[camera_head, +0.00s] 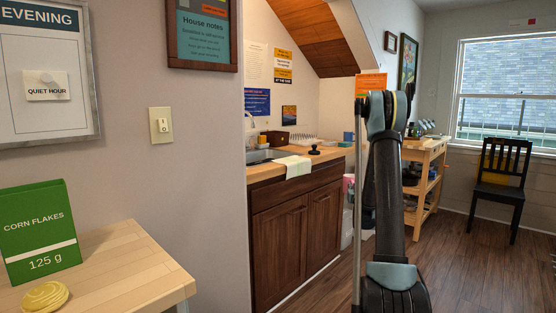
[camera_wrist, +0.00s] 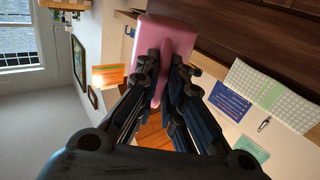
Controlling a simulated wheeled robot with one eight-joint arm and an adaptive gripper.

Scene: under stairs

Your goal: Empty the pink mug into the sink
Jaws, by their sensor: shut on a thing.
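The pink mug (camera_wrist: 150,35) is in the wrist view, between the fingers of my gripper (camera_wrist: 165,68), which is shut on it. The mug's contents are hidden from this side. The wrist view is turned on its side, so I cannot tell the mug's tilt. In the head view my arm stands at the right of the counter and hides the gripper. The sink (camera_head: 262,156) is set in the wooden counter at the left of my arm, with a faucet (camera_head: 250,120) behind it. The held mug is apart from the sink.
A towel (camera_head: 293,166) hangs over the counter's front edge, beside a black stopper-like object (camera_head: 314,150). A dish rack (camera_head: 307,140) stands behind. A near table (camera_head: 125,270) holds a corn flakes box (camera_head: 38,230). A shelf cart (camera_head: 427,178) and chair (camera_head: 502,180) are right. Floor between is clear.

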